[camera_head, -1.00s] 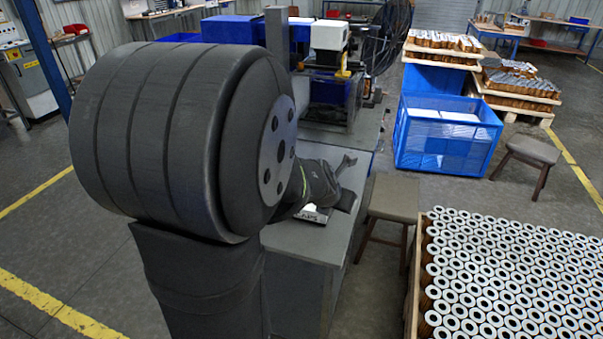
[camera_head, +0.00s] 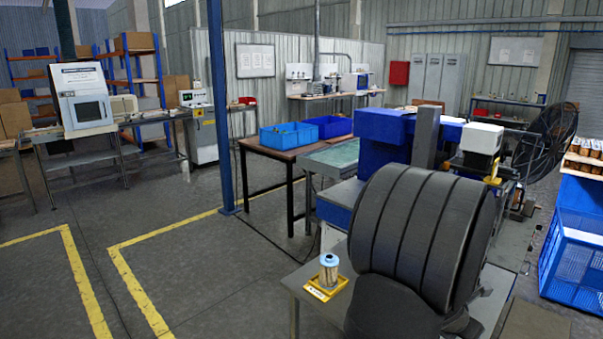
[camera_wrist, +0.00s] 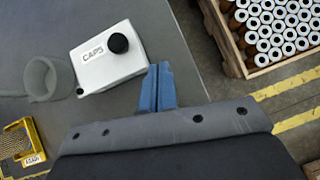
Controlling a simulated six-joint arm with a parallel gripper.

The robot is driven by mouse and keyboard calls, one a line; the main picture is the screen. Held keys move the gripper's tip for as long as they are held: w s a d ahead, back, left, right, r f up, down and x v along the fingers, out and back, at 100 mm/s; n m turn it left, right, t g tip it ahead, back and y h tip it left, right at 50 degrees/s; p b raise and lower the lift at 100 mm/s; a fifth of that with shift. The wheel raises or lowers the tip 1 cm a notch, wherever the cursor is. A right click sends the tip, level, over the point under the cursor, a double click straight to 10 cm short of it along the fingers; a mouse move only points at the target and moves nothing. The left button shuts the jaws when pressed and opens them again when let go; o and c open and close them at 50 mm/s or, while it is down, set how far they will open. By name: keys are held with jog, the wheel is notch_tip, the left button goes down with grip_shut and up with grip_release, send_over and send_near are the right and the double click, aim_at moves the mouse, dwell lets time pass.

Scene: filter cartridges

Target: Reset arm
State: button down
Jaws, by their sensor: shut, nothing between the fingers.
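My gripper (camera_wrist: 158,88) shows in the wrist view with its two blue fingers shut together and nothing between them. It is over the grey bench top (camera_wrist: 185,50), beside a white box (camera_wrist: 105,60) marked CAPS with a round black knob on it. A yellow tray (camera_wrist: 20,145) with a small label is at the left edge of the wrist view. In the head view, a pale filter cartridge with a light-blue top (camera_head: 329,270) stands upright on a yellow tray (camera_head: 337,290) on the bench. My own arm hides my gripper there.
A grey translucent ring-shaped thing (camera_wrist: 47,80) lies left of the white box. A wooden crate (camera_wrist: 225,45) of cartridges stands beyond the bench edge. A blue crate (camera_head: 575,255) is at right and a blue post (camera_head: 220,130) at left. The floor at left is clear.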

jog(key=shift+w+d+f, duration=0.3)
jog(key=shift+w+f, duration=0.1)
jog(key=shift+w, duration=0.45)
jog(key=shift+w+d+f, duration=0.25)
jog(key=shift+w+f, duration=0.2)
jog(key=shift+w, duration=0.45)
jog(key=shift+w+d+f, duration=0.3)
jog(key=shift+w+f, duration=0.1)
jog(key=shift+w, duration=0.45)
